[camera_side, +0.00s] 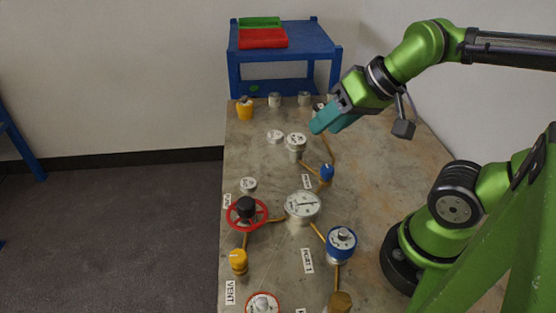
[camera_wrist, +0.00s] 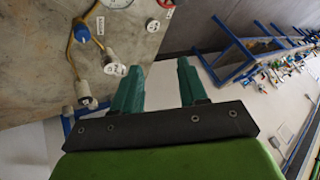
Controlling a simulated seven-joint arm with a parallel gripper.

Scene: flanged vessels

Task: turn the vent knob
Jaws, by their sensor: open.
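A VENT label (camera_side: 230,292) lies near the front left edge of the table in the side view. The yellow knob (camera_side: 238,261) stands just behind it, and a red-rimmed round fitting (camera_side: 262,304) is to its right, cut by the frame edge. I cannot tell for sure which one the label names. My gripper (camera_side: 328,122) is high over the far part of the table, well away from both. In the wrist view its two teal fingers (camera_wrist: 158,82) are apart with nothing between them.
A red handwheel (camera_side: 247,212), a gauge (camera_side: 302,206), a blue-rimmed fitting (camera_side: 341,243) and a blue knob (camera_side: 327,172) stand along yellow pipes. A white-topped vessel (camera_side: 296,145) is below my gripper. A blue stand (camera_side: 285,55) with red and green trays is behind.

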